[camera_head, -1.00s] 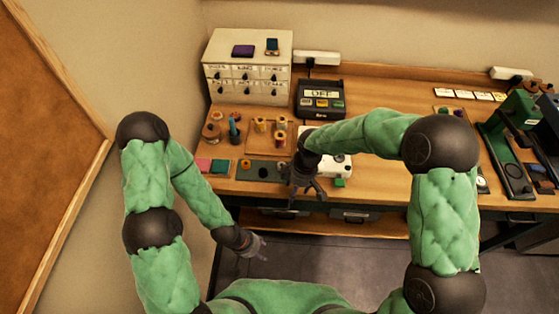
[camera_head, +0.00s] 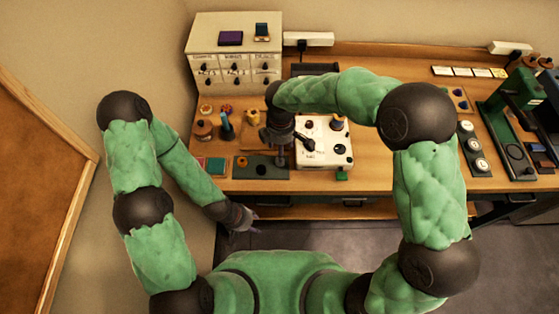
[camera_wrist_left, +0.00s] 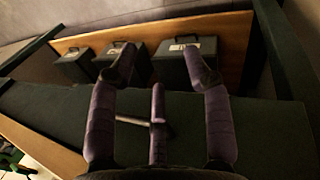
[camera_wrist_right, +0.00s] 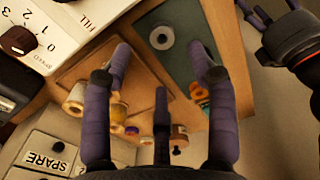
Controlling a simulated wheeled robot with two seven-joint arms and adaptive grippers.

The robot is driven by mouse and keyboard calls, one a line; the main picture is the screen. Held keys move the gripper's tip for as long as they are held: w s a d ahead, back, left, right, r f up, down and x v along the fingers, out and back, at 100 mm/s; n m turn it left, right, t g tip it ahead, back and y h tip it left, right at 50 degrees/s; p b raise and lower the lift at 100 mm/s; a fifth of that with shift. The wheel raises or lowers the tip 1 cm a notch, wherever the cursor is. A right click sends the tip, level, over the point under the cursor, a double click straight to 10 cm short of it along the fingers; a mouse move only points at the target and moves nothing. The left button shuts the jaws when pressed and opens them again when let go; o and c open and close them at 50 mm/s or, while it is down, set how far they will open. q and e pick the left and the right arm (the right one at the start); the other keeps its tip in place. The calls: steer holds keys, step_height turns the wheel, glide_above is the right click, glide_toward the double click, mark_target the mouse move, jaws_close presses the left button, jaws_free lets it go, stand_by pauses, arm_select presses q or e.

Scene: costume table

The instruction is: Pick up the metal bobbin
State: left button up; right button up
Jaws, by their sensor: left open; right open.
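The metal bobbin (camera_wrist_right: 161,37) is a grey ring with a dark centre, lying on a dark green mat (camera_wrist_right: 188,30) in the right wrist view. My right gripper (camera_wrist_right: 160,62) is open and empty above it, with the bobbin just beyond the gap between its fingertips. In the head view my right gripper (camera_head: 283,154) hangs over the right part of the mat (camera_head: 251,173) and seems to hide the bobbin. My left gripper (camera_head: 250,221) is open and empty, low in front of the table's edge; it also shows in the left wrist view (camera_wrist_left: 160,68).
A white machine (camera_head: 325,150) stands right of the mat. An orange piece (camera_head: 242,161) lies on the mat's left end. Several spools (camera_head: 203,130) stand behind, before a drawer cabinet (camera_head: 236,50). Cases (camera_wrist_left: 185,60) sit on a shelf below.

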steer(key=shift+f, duration=0.9)
step_height(320, 180, down, 5)
steer(key=shift+s+a+f+b, duration=0.1)
steer(key=shift+b, duration=0.6)
steer(key=c, duration=1)
